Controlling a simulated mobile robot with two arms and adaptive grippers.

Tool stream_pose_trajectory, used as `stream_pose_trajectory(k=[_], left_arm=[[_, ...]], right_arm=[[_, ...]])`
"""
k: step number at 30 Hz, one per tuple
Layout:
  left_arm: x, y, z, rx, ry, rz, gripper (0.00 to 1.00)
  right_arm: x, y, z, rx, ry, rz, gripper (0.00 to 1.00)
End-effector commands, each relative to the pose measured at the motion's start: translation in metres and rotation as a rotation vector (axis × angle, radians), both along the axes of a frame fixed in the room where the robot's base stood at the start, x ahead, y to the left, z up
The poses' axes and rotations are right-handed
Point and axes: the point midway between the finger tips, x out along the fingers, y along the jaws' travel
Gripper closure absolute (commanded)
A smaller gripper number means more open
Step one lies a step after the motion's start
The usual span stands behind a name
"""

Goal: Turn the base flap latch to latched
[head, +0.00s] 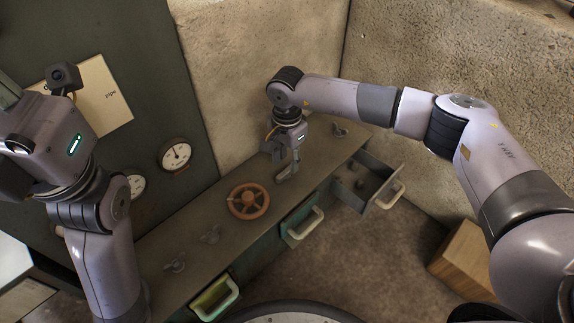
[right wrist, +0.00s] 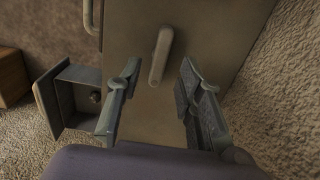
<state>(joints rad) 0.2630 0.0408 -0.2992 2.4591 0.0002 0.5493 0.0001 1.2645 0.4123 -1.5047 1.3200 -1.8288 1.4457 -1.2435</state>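A rounded grey lever (right wrist: 160,55), which looks like the base flap latch, stands out from a flat brown-grey surface in the right wrist view. It lies just beyond and between the fingertips of my right gripper (right wrist: 158,75), with clear space on both sides. The right gripper is open and empty, pointing at the lever. In the head view the right gripper (head: 281,160) is low over the bench top, and I cannot clearly tell the lever from its fingers there. My left arm is raised at the left; its fingers are out of sight.
A long bench (head: 150,238) carries a brown handwheel (head: 248,201) and several small wing-shaped knobs (head: 340,130). An open drawer (head: 362,183) juts out at the right, with small parts inside. Green drawers are below. Rough walls stand close behind. A wooden box (head: 465,262) is on the floor.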

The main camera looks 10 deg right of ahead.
Motion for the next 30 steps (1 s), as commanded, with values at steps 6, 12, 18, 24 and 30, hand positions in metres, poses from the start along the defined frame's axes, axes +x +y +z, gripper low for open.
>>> stream_pose_trajectory(k=[6,12,18,24,30], left_arm=[[0.000,0.000,0.000,0.001,0.001,0.000,1.00],[0.000,0.000,0.000,0.001,0.001,0.000,1.00],[0.000,0.000,0.000,0.001,0.001,0.000,1.00],[0.000,0.000,0.000,0.001,0.001,-0.001,1.00],[0.000,0.000,0.000,0.001,0.001,-0.001,1.00]], right_arm=[[0.001,0.000,0.049,0.000,-0.004,0.001,0.66],[0.001,0.000,0.076,0.001,-0.001,0.000,0.66],[0.000,0.000,0.084,0.000,0.000,0.001,0.66],[0.000,0.000,0.083,0.000,0.000,0.000,0.66],[0.000,0.000,0.083,0.000,0.000,0.000,0.66]])
